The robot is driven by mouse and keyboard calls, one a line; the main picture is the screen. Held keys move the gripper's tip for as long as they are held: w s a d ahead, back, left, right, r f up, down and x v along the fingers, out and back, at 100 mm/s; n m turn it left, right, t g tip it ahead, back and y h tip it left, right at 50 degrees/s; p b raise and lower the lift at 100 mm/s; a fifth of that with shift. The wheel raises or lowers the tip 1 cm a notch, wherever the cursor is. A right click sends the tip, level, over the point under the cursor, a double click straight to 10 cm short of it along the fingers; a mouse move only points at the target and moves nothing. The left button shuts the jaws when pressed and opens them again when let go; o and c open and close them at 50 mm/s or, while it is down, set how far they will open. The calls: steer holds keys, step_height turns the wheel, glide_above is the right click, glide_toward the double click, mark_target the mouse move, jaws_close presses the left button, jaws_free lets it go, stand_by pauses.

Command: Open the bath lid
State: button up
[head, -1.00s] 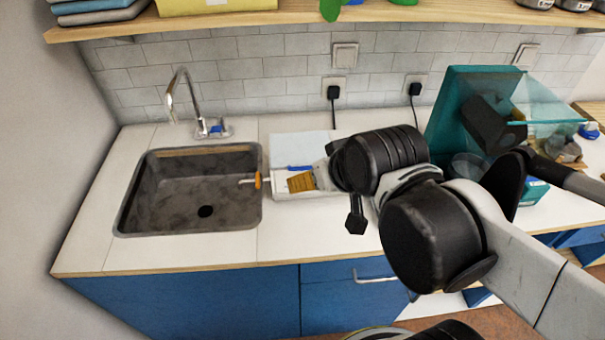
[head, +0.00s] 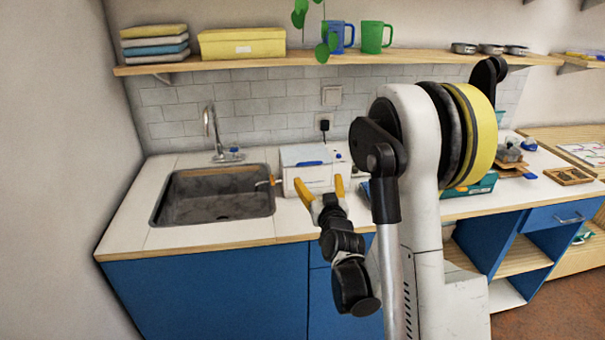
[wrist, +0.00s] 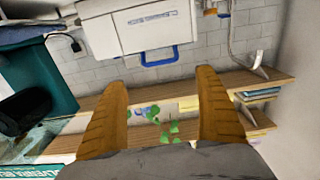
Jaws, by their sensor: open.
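The bath is a white box (head: 310,181) on the counter right of the sink. Its pale lid (head: 300,153) looks closed, with a blue handle (head: 309,164) near the front edge. My gripper (head: 321,188) is open and empty, its two orange fingers pointing up in front of the bath, partly covering its front. In the wrist view the scene is upside down. The bath (wrist: 110,38) is at the top, and the blue handle (wrist: 160,57) lies beyond and between my open fingers (wrist: 162,82), apart from them.
The sink (head: 215,195) with a tap (head: 210,130) lies left of the bath, and an orange-collared spout (head: 272,181) points into it. A wall shelf (head: 300,65) with boxes, mugs and a plant hangs above. My arm blocks much of the counter to the right.

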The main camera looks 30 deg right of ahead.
mark_target(311, 163)
steer(key=b+x, duration=0.2)
steer(key=x, duration=0.9)
steer(key=shift+d+f, duration=0.1)
